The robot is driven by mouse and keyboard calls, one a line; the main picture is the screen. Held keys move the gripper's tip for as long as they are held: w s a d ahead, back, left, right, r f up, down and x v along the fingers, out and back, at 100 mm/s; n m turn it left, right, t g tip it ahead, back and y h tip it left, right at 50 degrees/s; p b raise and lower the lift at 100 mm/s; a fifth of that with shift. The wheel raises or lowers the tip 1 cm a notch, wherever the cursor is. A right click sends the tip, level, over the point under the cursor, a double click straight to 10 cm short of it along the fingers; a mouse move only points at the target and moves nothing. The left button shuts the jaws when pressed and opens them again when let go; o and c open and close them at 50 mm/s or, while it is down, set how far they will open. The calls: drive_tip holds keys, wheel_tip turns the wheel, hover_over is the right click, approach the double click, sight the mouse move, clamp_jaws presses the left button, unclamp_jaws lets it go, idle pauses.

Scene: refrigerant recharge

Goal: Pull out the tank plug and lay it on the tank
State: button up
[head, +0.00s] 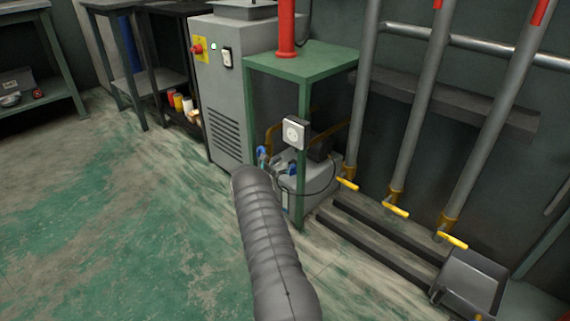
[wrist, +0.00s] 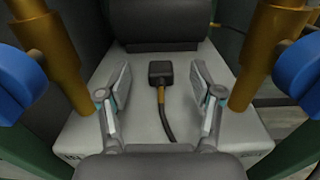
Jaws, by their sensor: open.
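The black square plug (wrist: 162,72) lies on the light grey top of the tank (wrist: 135,128) in the wrist view. Its dark cable (wrist: 165,118) runs toward the camera. My gripper (wrist: 161,84) is open, with one finger on each side of the plug and a gap on both sides. Nothing is held. In the head view the tank (head: 296,198) stands under the green table, partly hidden by my ribbed arm. The white socket (head: 294,133) on the table leg shows a bare round face. The plug cannot be made out in the head view.
Brass pipes (wrist: 261,52) with blue valve handles (wrist: 298,68) flank my gripper closely. A dark cylinder (wrist: 152,22) lies behind the plug. The green table (head: 303,62) stands over the tank. Pipes with yellow handles (head: 397,209) stand to the right. The floor at left is clear.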

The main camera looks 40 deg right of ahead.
drive_tip(key=a, duration=1.1)
drive_tip(key=shift+s, duration=0.45)
